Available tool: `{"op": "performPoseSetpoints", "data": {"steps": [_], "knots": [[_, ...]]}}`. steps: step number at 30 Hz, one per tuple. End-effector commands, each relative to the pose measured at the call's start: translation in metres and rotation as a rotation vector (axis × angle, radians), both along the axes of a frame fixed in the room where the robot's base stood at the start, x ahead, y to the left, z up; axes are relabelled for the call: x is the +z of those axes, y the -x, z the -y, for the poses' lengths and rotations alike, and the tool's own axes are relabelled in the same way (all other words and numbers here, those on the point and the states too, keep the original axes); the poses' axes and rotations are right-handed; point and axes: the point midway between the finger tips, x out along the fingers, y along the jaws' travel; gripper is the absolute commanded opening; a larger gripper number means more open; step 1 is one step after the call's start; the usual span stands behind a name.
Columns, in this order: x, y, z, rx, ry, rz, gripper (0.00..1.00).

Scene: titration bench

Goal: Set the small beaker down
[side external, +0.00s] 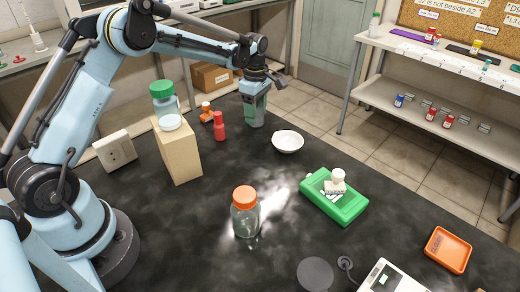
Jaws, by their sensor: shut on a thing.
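My gripper (256,88) is at the far edge of the dark bench, pointing down and shut on a small grey-green vessel (254,112), which I take to be the small beaker. The vessel is upright. Its base is at or just above the bench top (190,225); I cannot tell whether it touches. The fingers and the wrist hide its upper part.
A red bottle (219,127) and an orange-capped item (206,113) stand left of the vessel, a white bowl (288,141) to its right. A wooden block (179,152) carries a green-capped jar (166,108).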

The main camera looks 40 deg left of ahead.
Motion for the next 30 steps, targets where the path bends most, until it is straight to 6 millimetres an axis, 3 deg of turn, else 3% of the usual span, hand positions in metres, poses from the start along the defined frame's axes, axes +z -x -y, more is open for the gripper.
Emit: {"op": "performPoseSetpoints", "data": {"steps": [8,9,14,23,30], "knots": [[-0.003,0.0,0.0,0.0,0.0,0.0,0.25],[-0.003,0.0,0.0,0.0,0.0,0.0,0.57],[-0.003,0.0,0.0,0.0,0.0,0.0,0.8],[-0.001,0.0,0.0,0.0,0.0,0.0,0.8],[0.029,-0.001,0.0,0.0,0.0,0.0,0.8]]}}
